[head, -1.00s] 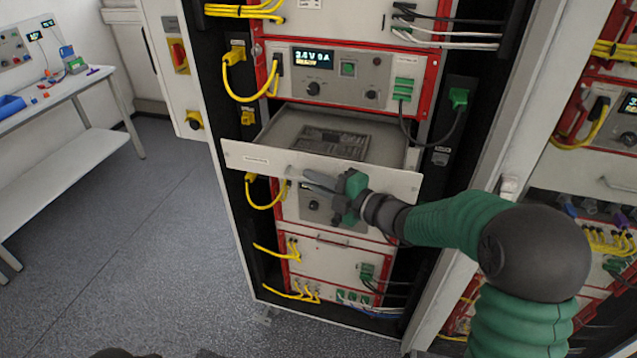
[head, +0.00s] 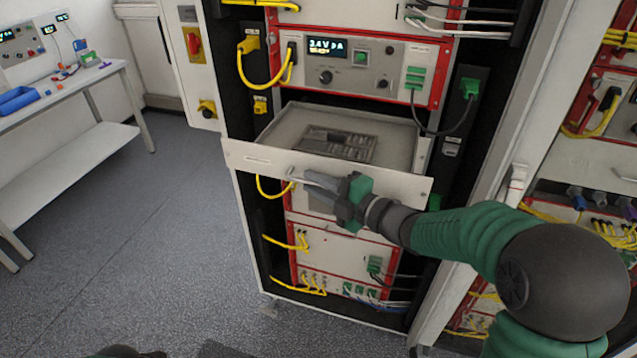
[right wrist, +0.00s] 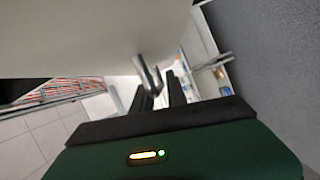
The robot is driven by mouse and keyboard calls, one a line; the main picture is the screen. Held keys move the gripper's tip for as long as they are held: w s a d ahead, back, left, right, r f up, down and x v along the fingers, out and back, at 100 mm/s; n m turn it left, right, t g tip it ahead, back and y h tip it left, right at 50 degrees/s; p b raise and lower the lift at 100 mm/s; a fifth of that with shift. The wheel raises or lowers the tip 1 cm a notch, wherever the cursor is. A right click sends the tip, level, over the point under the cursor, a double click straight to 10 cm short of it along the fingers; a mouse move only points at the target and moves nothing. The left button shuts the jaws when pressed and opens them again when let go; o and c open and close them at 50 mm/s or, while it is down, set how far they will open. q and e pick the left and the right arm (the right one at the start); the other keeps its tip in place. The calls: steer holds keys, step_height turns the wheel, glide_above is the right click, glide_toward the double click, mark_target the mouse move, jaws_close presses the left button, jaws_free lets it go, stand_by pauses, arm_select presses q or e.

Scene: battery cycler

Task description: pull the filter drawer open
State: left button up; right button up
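The filter drawer (head: 258,160) is a wide, shallow grey drawer in the rack, and it stands well out of its slot. Its open top shows a dark slotted insert (head: 338,143). A thin handle (head: 298,179) sits low on its pale front panel, mostly hidden by the fingers. My right gripper (head: 318,183) is at this handle, reaching in from the right. In the right wrist view its two dark fingers (right wrist: 160,92) lie close on either side of the metal handle (right wrist: 146,72), and it looks shut on it. My left gripper is not in view.
A cycler unit with a lit display (head: 327,45) sits above the drawer; yellow cables (head: 262,80) hang at its left. More units lie below. A white workbench (head: 60,90) stands at the far left. The grey floor (head: 170,230) left of the rack is clear.

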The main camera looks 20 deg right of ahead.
steer(key=shift+o, duration=1)
steer(key=shift+w+a, duration=0.1)
steer(key=shift+w, duration=0.1)
steer(key=b+v, duration=0.2)
steer(key=v, duration=1.5)
steer(key=shift+f, duration=0.1)
